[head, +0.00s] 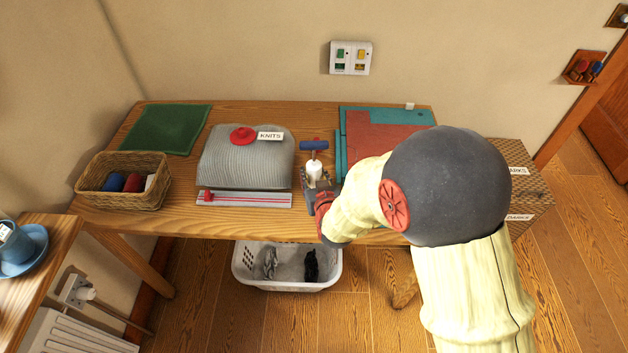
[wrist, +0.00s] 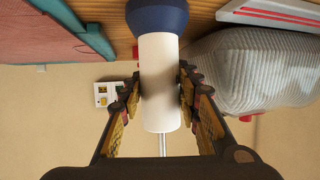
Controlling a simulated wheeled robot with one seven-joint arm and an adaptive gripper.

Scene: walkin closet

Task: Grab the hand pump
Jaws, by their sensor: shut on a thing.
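The hand pump (head: 315,168) stands upright at the table's front middle in the head view, with a white barrel and a blue crossbar handle. In the wrist view, which looks upside down, its white barrel (wrist: 158,60) has a blue end at the top and a thin metal rod at the bottom. My gripper (head: 316,188) is at the barrel, and its fingers (wrist: 159,82) press on it from both sides. The pump's lower part is hidden by my gripper in the head view. I cannot tell whether it touches the table.
A red and teal folder (head: 385,140) lies to the right. A wicker basket (head: 125,198) is at the left. A white laundry basket (head: 287,284) stands below.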

